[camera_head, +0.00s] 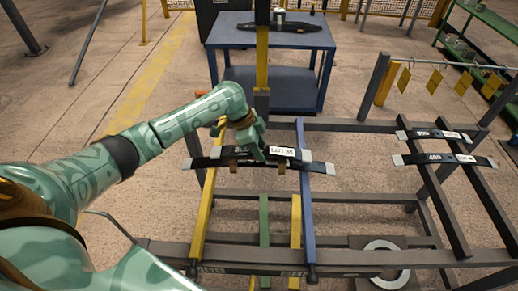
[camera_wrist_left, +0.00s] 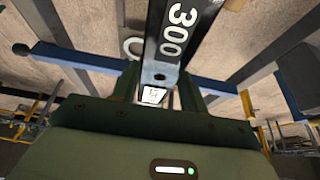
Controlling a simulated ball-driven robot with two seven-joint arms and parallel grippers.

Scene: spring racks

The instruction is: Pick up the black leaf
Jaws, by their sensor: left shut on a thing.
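A black leaf (camera_head: 282,153) with a white label lies across the yellow rail (camera_head: 207,205) and the blue rail (camera_head: 303,200) of the near rack. A second dark strip with pale ends (camera_head: 325,168) shows right beside or under it; I cannot tell if they are separate. My left gripper (camera_head: 256,150) comes down over the middle of the leaf and is shut on it. In the left wrist view the black leaf (camera_wrist_left: 176,40), marked 300, runs between the fingers (camera_wrist_left: 155,88). The hand hides part of the leaf. My right gripper is not in view.
Two more black leaves, one farther (camera_head: 432,134) and one nearer (camera_head: 443,159), lie across dark rails at right. A blue table (camera_head: 270,38) holds another dark leaf (camera_head: 280,26). Yellow tags (camera_head: 434,80) hang from a bar. A pale ring (camera_head: 387,276) lies at the lower right.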

